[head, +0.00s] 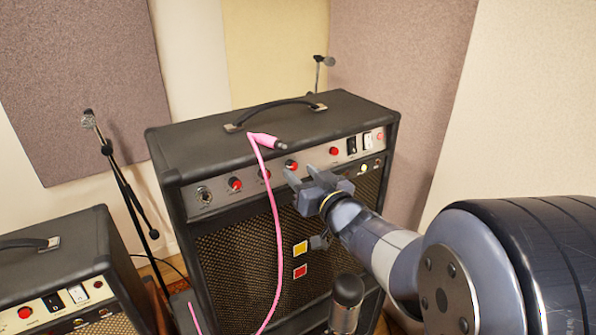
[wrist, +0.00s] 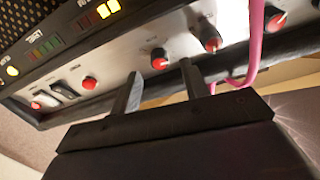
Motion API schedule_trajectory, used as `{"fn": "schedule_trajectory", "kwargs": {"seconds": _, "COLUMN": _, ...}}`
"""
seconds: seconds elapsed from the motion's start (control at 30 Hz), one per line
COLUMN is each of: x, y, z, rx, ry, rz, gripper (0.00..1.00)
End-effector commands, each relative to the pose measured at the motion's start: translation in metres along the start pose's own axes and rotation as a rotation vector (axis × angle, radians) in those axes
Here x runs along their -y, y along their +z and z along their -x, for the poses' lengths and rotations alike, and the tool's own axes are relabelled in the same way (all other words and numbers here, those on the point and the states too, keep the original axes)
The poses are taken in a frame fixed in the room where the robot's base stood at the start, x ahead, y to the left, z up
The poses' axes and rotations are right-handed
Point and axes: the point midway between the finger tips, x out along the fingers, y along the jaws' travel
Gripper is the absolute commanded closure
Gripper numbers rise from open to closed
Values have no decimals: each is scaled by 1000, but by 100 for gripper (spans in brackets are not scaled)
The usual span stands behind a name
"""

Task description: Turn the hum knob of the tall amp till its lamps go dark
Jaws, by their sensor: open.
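The tall amp (head: 180,160) stands mid-picture in the head view, black with a silver knob panel. Its red-capped knobs sit in a row; one knob (head: 291,165) is right beside my gripper (head: 308,186). In the wrist view, my gripper (wrist: 160,70) is open and empty, its two fingers around or just short of a red-capped knob (wrist: 160,58). I cannot tell whether they touch it. The knob labels are too small to read.
A pink cable (head: 272,200) hangs over the amp's front, near the knobs; in the wrist view it passes close right of my fingers (wrist: 255,50). A smaller amp (head: 60,255) stands at the left. Microphone stands (head: 130,190) are behind. A dark cylinder (head: 346,300) is in front.

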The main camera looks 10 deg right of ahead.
Motion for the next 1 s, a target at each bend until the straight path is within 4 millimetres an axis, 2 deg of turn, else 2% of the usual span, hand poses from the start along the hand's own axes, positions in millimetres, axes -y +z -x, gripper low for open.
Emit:
{"fn": "schedule_trajectory", "kwargs": {"seconds": 0.2, "x": -1, "y": -1, "z": 42, "rx": -4, "ry": 4, "rz": 1, "gripper": 57}}
{"fn": "schedule_trajectory", "kwargs": {"seconds": 0.4, "x": -1, "y": -1, "z": 69, "rx": -4, "ry": 3, "rz": 0, "gripper": 57}}
{"fn": "schedule_trajectory", "kwargs": {"seconds": 0.6, "x": 0, "y": 0, "z": 80, "rx": -1, "ry": 1, "rz": -1, "gripper": 57}}
{"fn": "schedule_trajectory", "kwargs": {"seconds": 1.0, "x": 0, "y": 0, "z": 80, "rx": -1, "ry": 0, "rz": -1, "gripper": 57}}
